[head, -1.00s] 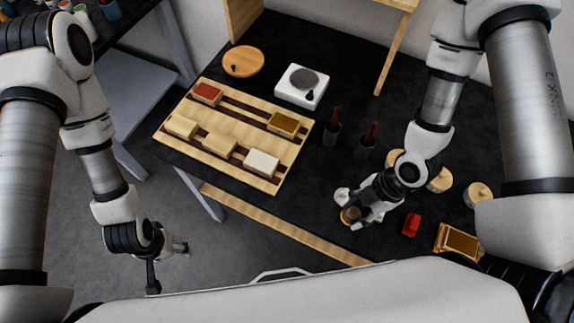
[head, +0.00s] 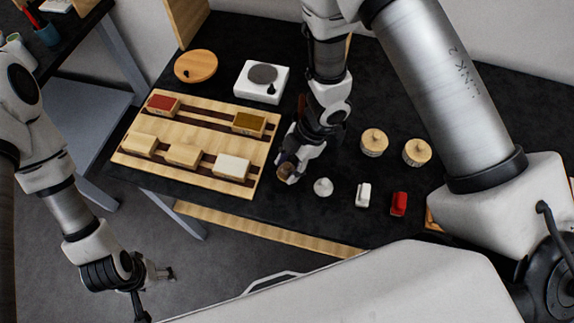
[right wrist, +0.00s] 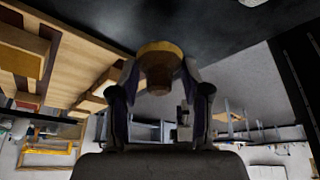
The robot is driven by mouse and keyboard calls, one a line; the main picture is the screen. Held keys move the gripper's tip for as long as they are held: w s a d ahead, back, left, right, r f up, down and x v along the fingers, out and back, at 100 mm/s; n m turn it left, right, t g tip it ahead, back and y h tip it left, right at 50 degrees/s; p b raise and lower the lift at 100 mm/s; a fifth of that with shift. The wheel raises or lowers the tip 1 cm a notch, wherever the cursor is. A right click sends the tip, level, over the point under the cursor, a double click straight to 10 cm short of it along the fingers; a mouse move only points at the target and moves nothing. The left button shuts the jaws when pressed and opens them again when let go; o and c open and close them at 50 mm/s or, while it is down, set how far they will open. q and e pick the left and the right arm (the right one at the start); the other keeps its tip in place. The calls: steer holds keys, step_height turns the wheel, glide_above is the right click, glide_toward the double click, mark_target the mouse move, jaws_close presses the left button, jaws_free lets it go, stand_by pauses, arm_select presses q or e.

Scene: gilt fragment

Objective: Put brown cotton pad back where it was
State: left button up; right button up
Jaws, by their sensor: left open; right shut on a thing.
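My right gripper (head: 288,174) is shut on a small brown round thing, which I take for the brown cotton pad (head: 284,170). In the right wrist view the pad (right wrist: 160,66) sits between the fingertips, with a tan, rounded face and a darker brown body. The gripper is just right of the wooden rack; whether the pad touches the table is unclear. A white round pad (head: 323,187) sits on the black table to its right. My left gripper (head: 165,273) is open and empty, off the table at the lower left.
The wooden rack (head: 200,143) holds several blocks. Right of the gripper are a white block (head: 363,194), a red block (head: 399,203) and two lidded round containers (head: 374,142) (head: 417,152).

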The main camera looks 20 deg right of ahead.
mark_target(287, 172)
step_height(287, 172, down, 3)
steer(key=shift+w+a+f+p, duration=0.15)
steer(key=shift+p, duration=0.15)
steer(key=shift+w+f, duration=0.15)
steer(key=shift+f, duration=0.2)
steer(key=o, duration=1.1)
steer(key=v, duration=1.2)
steer(key=shift+p, duration=0.4)
